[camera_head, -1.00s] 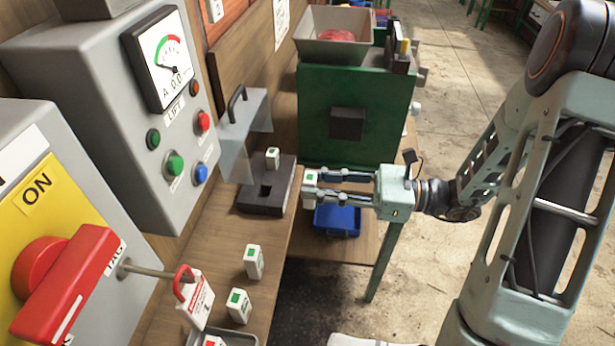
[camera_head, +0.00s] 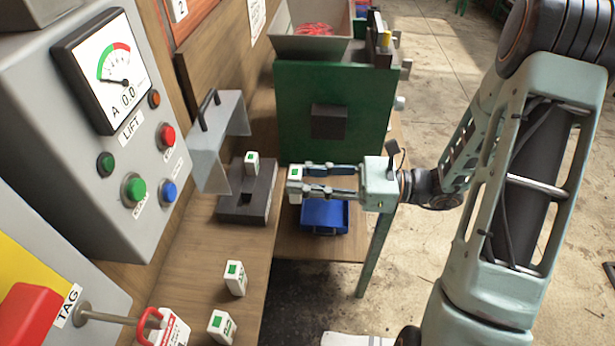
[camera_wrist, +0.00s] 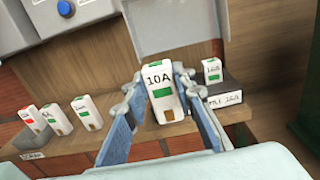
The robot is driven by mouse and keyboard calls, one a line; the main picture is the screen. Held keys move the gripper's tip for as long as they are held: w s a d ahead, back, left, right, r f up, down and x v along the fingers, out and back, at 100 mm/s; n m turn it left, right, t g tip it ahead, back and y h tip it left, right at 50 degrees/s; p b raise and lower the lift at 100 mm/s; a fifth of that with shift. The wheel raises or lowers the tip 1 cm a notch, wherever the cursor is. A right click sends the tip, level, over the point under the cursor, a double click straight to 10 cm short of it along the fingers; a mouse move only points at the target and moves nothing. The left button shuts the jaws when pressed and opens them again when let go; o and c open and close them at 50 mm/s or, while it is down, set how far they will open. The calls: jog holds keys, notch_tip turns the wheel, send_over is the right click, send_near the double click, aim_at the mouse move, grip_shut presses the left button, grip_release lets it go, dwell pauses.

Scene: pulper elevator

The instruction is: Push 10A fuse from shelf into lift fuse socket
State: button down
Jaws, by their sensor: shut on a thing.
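My gripper (camera_head: 300,184) is shut on a white fuse (camera_head: 294,192) with a green mark. In the wrist view this fuse (camera_wrist: 160,92) reads "10A" and stands between the fingers, roughly upright. The dark fuse socket block (camera_head: 232,208) sits on the wooden shelf, left of my gripper and apart from the held fuse. An open slot shows in its near part, and another white fuse (camera_head: 252,163) stands in its far part. The block (camera_wrist: 233,106) shows at right in the wrist view, with a label partly legible.
The LIFT panel (camera_head: 150,190) is at left. Loose fuses (camera_head: 235,279) (camera_head: 221,327) stand on the shelf (camera_head: 200,270).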

send_over(253, 200)
jog(key=shift+a+f, duration=0.15)
jog(key=shift+f, duration=0.25)
dwell(0.4)
jog(key=shift+a+f, duration=0.15)
jog(key=shift+f, duration=0.05)
dwell(0.8)
jog(key=shift+f+b, duration=1.6)
jog(key=shift+f, duration=0.55)
dwell(2.4)
dwell(0.3)
jog(key=c, duration=1.5)
grip_release()
jog(key=shift+c, duration=0.2)
jog(key=shift+d, duration=0.25)
